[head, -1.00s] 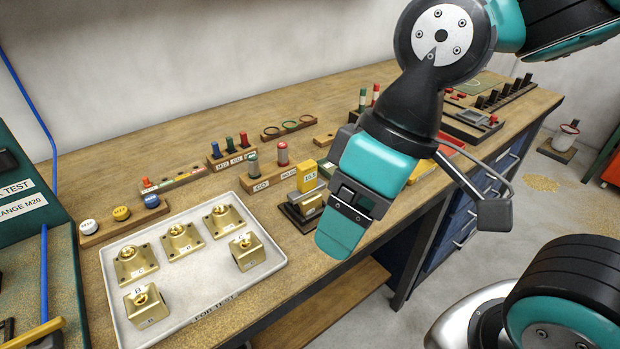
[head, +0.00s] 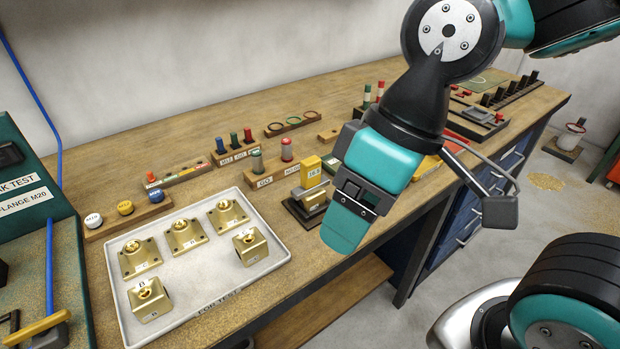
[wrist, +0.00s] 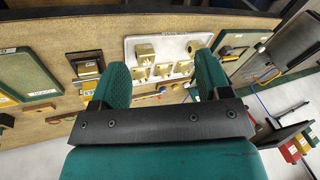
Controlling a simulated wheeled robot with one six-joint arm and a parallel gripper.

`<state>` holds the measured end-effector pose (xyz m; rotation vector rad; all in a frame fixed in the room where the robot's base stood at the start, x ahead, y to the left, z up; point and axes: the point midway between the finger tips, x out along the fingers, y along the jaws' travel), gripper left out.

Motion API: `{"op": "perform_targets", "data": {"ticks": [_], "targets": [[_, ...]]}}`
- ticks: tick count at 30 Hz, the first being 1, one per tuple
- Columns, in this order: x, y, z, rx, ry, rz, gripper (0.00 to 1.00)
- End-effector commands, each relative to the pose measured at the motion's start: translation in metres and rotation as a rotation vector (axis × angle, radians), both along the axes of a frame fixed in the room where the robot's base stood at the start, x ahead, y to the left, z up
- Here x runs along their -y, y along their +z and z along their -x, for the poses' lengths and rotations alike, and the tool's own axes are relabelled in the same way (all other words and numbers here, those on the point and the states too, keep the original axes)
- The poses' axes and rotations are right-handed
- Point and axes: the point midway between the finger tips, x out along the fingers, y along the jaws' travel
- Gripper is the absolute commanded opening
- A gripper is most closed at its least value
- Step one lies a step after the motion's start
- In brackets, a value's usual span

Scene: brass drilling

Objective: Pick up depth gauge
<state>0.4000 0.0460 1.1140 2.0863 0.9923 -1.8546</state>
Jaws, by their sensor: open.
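My gripper (head: 348,228) hangs open and empty in front of the bench's front edge in the head view. Its two teal fingers stand apart in the wrist view (wrist: 162,72), with nothing between them close up. I cannot say for sure which thing is the depth gauge. A yellow labelled block (head: 311,171) stands upright at a small black stand (head: 300,212) holding a metal piece, just left of my gripper. The black stand shows in the wrist view (wrist: 87,69), left of the fingers. My gripper hides part of the bench behind it.
A white tray (head: 207,313) with several brass flanges and blocks lies to the left. Wooden racks of coloured plugs (head: 234,157) and caps (head: 127,222) stand behind it. A green test stand (head: 40,215) is at far left. Bare bench top (head: 215,110) lies at the back.

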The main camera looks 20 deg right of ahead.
Motion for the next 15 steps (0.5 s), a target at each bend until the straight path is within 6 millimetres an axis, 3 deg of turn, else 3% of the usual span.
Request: {"op": "perform_targets", "data": {"ticks": [5,8,15], "targets": [[0.001,0.011,-0.023,0.041,0.090,0.033,0.53],[0.007,0.026,-0.061,0.099,0.255,0.092,0.53],[0.027,0.050,-0.171,0.203,0.794,0.252,0.53]]}}
